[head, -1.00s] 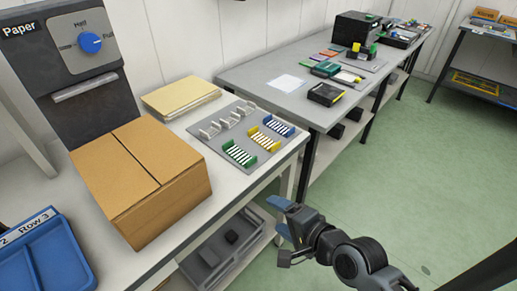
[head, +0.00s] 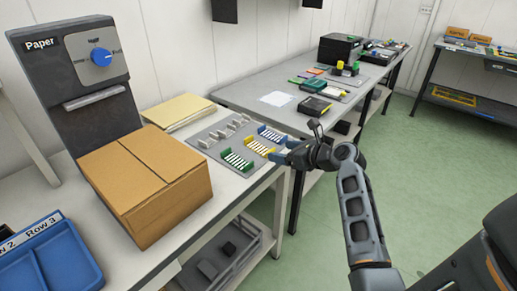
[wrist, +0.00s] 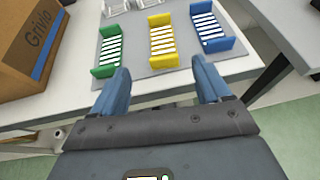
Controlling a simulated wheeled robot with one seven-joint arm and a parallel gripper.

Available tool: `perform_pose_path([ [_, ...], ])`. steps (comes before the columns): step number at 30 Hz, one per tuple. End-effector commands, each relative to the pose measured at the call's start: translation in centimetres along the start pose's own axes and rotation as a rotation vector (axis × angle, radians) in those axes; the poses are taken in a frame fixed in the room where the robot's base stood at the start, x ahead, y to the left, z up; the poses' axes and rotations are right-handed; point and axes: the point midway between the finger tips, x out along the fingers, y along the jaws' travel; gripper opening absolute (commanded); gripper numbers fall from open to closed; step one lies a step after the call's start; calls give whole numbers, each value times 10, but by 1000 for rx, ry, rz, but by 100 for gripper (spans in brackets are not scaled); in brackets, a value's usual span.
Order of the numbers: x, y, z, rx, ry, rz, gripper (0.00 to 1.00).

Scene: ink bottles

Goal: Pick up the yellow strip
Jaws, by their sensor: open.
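The yellow strip (head: 258,147) is a rack with yellow ends and white bars, lying on a grey board (head: 210,141) between a green strip (head: 237,160) and a blue strip (head: 272,136). In the wrist view the yellow strip (wrist: 162,42) is ahead of my gripper (wrist: 158,76), roughly centred between its two blue fingers. The fingers are spread apart with nothing between them. In the head view my gripper (head: 282,155) is at the right edge of the table, close to the board and right of the yellow strip.
A closed cardboard box (head: 150,185) stands left of the board, with yellow folders (head: 178,113) behind. White wire holders (head: 228,131) stand on the board's far side. A second table (head: 240,95) with black devices is beyond. Blue trays (head: 45,262) are at lower left.

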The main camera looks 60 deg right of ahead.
Motion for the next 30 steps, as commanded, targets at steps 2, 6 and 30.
perform_pose_path([
  [2, 8, 0, -1, 0, 1, 1, 77],
  [6, 25, -3, -4, -2, 1, 0, 77],
  [30, 56, -4, -7, -3, 1, -1, 50],
])
